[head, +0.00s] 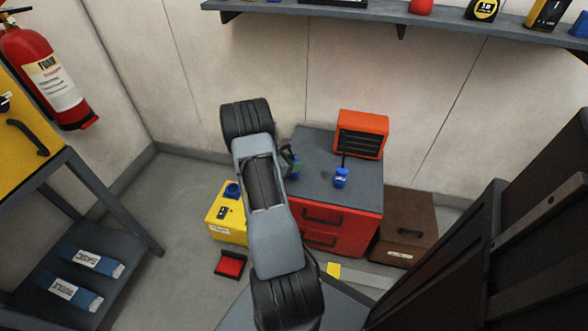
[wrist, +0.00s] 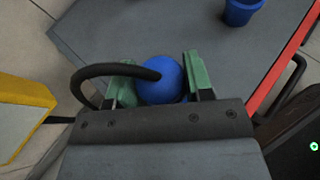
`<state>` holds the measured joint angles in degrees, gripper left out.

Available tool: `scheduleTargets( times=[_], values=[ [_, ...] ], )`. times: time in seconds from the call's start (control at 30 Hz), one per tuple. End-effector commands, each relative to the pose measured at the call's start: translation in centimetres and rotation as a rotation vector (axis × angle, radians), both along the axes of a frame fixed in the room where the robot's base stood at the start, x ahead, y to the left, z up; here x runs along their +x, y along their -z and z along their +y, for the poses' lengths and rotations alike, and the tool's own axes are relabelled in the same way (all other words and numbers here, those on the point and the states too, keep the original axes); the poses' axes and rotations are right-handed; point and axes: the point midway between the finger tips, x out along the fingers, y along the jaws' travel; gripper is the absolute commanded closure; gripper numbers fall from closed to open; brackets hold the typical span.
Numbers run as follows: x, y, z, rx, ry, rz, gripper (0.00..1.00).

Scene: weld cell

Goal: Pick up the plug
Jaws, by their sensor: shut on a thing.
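The plug (wrist: 160,78) shows in the wrist view as a rounded blue body with a thick black cable curving off to the left. My gripper (wrist: 160,84) is shut on it, with one green finger pad on each side. In the head view my gripper (head: 291,163) is over the left part of the grey top of the red cabinet (head: 310,148), mostly hidden by my arm. The plug cannot be made out clearly there. Its height above the top cannot be told.
A blue cup-like holder (head: 341,178) with a dark stick stands on the cabinet top, and an orange heater-like box (head: 362,134) stands behind. A yellow box (head: 228,226) with a blue round part is at the left. A brown box (head: 404,225) is at the right.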

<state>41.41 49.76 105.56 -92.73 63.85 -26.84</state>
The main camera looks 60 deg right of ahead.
Motion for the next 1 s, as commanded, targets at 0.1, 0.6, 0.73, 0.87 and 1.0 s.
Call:
scheduleTargets(
  times=[0.1,0.6,0.73,0.87,1.0],
  values=[
    [0.0,0.0,0.0,0.000,0.000,0.000,0.77],
    [0.0,-1.4,0.0,-0.001,-0.001,-0.001,0.83],
    [0.1,-3.4,-0.1,-0.003,-0.001,-0.002,0.83],
    [-1.3,-5.6,1.1,-0.001,0.000,0.000,0.83],
    [-3.1,-8.6,2.6,-0.002,0.000,-0.002,0.83]
  ],
)
